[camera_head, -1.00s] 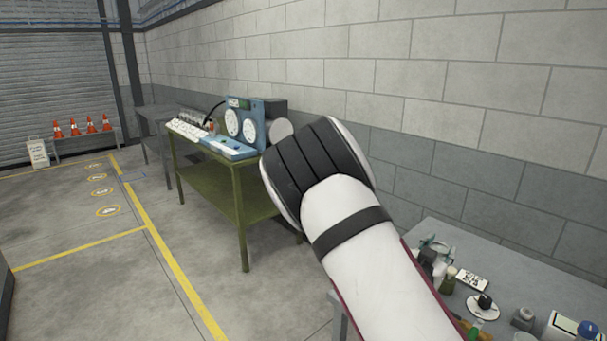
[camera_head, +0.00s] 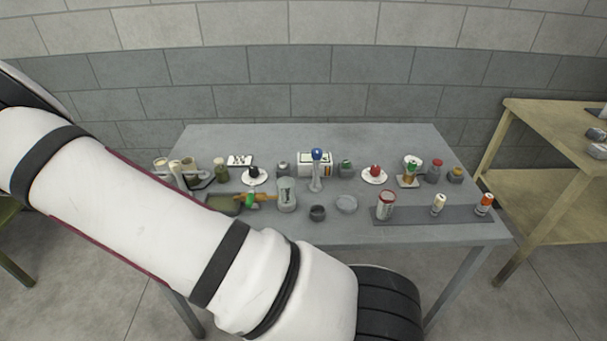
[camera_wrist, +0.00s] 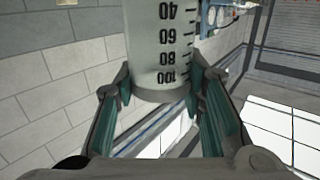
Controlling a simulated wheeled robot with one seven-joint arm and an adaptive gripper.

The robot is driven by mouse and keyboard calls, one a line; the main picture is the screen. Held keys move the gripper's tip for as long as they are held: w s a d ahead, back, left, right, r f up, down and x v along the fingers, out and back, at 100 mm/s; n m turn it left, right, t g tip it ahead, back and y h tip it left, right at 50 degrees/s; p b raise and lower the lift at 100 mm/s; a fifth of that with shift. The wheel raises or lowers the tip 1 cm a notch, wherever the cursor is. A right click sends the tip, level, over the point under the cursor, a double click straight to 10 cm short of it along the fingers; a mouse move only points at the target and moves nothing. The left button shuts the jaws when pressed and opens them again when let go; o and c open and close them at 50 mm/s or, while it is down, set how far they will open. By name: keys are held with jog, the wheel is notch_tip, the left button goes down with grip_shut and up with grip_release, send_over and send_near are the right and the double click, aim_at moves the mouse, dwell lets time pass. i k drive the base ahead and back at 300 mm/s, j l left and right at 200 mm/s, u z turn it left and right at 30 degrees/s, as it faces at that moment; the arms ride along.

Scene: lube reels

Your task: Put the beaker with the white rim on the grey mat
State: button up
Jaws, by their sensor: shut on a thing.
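My gripper (camera_wrist: 158,84) shows in the wrist view, its two fingers closed on either side of a pale grey, translucent beaker (camera_wrist: 160,45) with dark graduation marks. The numbers appear upside down. The beaker's upper part in the picture is cut off, and its near end has a grey edge; I cannot tell whether that is the white rim. A long dark grey mat (camera_head: 455,215) lies along the front right of the table in the head view. My gripper and the held beaker are outside the head view.
Several items line the back.

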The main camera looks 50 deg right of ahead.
aim_at(408, 215)
jog(key=k+l+z, duration=0.15)
jog(key=k, duration=0.35)
jog(key=k+l+z, duration=0.15)
jog(key=k, duration=0.35)
jog(key=k+l+z, duration=0.15)
jog(key=k, duration=0.35)
jog(key=k+l+z, duration=0.1)
jog(key=k+l, duration=0.3)
jog(key=k, duration=0.1)
